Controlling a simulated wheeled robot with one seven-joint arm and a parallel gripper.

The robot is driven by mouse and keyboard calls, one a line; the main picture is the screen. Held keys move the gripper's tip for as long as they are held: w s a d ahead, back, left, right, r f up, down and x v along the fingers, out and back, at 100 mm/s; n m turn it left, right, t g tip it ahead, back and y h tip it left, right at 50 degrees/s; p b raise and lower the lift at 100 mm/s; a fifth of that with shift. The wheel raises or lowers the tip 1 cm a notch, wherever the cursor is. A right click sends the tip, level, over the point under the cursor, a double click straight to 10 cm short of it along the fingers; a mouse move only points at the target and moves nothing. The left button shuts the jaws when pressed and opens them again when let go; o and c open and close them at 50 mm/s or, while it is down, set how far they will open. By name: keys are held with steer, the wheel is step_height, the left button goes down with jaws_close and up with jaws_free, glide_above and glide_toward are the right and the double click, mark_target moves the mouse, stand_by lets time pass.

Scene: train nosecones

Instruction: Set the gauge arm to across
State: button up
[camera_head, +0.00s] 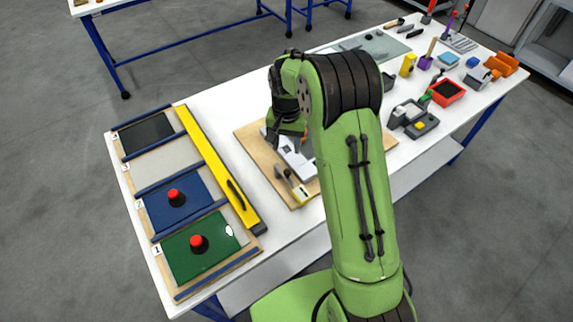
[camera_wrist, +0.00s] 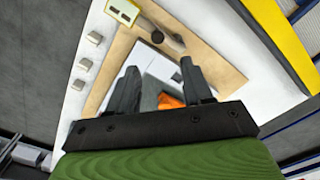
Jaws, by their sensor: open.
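A wooden board (camera_head: 248,138) lies on the white table, partly hidden by my arm. On it sits a pale grey fixture (camera_head: 294,158), which also shows in the wrist view (camera_wrist: 152,58). A short grey lever (camera_wrist: 163,33) with rounded ends lies at the fixture's edge, beside a yellow-edged pale block (camera_wrist: 123,11); it looks like the gauge arm, but I cannot be sure. An orange part (camera_wrist: 172,101) shows between my fingers. My gripper (camera_wrist: 159,70) is open and empty over the fixture, with the lever beyond its fingertips. Its height above the fixture is unclear.
A long yellow bar (camera_head: 215,165) lies left of the board, beside panels including a green one (camera_head: 185,252) and a blue one (camera_head: 160,213) with red knobs. A red bin (camera_head: 447,93) and several tools stand right. Small grey blocks (camera_wrist: 86,64) lie beside the board.

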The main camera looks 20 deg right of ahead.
mark_target(287, 171)
steer(key=f, duration=1)
steer(key=shift+s+f, duration=0.2)
steer(key=shift+f, duration=0.2)
steer(key=shift+s+f, duration=0.15)
steer(key=shift+f, duration=0.05)
steer(key=shift+c, duration=0.4)
jaws_close()
